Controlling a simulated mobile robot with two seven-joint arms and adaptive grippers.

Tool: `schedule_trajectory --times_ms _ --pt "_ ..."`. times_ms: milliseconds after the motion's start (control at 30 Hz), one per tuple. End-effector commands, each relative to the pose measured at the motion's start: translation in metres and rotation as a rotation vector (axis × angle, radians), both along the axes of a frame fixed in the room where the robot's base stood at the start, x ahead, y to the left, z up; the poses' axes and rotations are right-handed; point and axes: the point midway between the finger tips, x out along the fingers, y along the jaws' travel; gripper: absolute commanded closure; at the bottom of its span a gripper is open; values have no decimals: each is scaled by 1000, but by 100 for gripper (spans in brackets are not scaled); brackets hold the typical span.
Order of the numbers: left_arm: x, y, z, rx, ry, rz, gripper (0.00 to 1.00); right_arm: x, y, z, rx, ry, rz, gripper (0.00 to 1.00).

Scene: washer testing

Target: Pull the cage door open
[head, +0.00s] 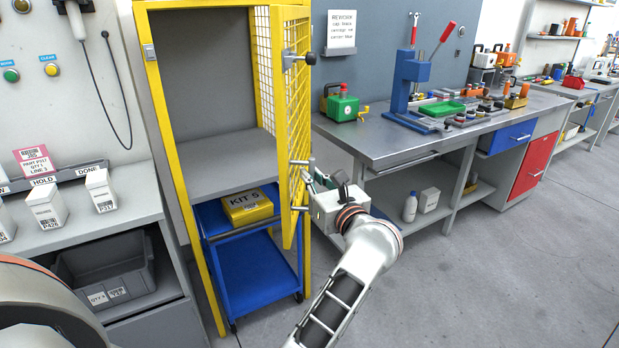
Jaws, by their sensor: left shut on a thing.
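The yellow-framed mesh cage door (290,120) stands open at the right side of the cage (175,130), swung out and seen nearly edge-on. Lower down, two metal posts of the door handle (299,162) stick out from the door's edge. My left gripper (308,182) is at this handle, shut on it, with the arm coming up from the bottom of the picture. The fingers partly hide the handle's bar. My right gripper is not in view.
Inside the cage is a grey shelf, and below it a blue cart (245,275) carrying a yellow KIT 5 box (247,207). A steel workbench (385,148) stands close to the right of the door. A counter with white boxes (47,206) is at left. Grey floor is clear at lower right.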

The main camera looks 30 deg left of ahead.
Motion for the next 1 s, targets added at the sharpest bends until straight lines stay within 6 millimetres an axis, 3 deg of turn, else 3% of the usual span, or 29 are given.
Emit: schedule_trajectory --times_ms 433,500,533,1000 --pt "1 -1 -1 -1 2 1 100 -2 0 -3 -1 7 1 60" --pt "0 -1 -1 -1 2 1 78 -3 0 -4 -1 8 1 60" --pt "0 -1 -1 -1 2 1 74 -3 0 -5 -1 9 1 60" --pt "-1 1 0 1 1 -1 74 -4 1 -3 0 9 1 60"
